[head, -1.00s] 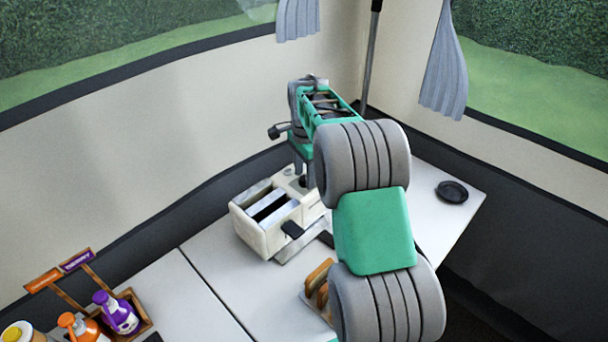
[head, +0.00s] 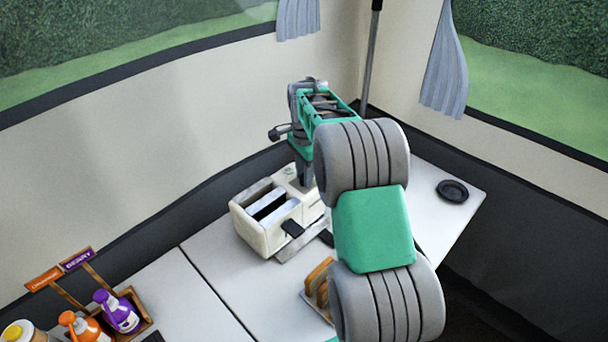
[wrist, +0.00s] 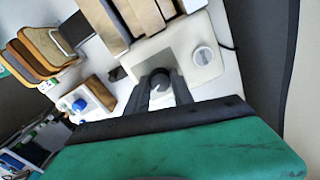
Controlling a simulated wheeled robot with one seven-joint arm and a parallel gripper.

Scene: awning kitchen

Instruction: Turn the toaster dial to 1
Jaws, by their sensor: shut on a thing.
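The cream toaster (head: 262,239) stands on the white counter, partly hidden by my arm at its right end. The wrist view shows its pale end panel (wrist: 180,48) close up. A dark round dial (wrist: 160,79) sits there between my fingertips. A second, white round knob (wrist: 203,56) is to its right, clear of the fingers. My gripper (wrist: 160,86) is shut on the dark dial, with one finger on each side. In the head view my gripper (head: 304,176) points down onto the toaster's far end. The dial's markings are not readable.
Toast slices in a rack (head: 318,284) stand in front of the toaster. A black round dish (head: 452,191) lies at the counter's right. A wooden caddy with bottles (head: 137,322) is at lower left. The wall runs close behind the toaster.

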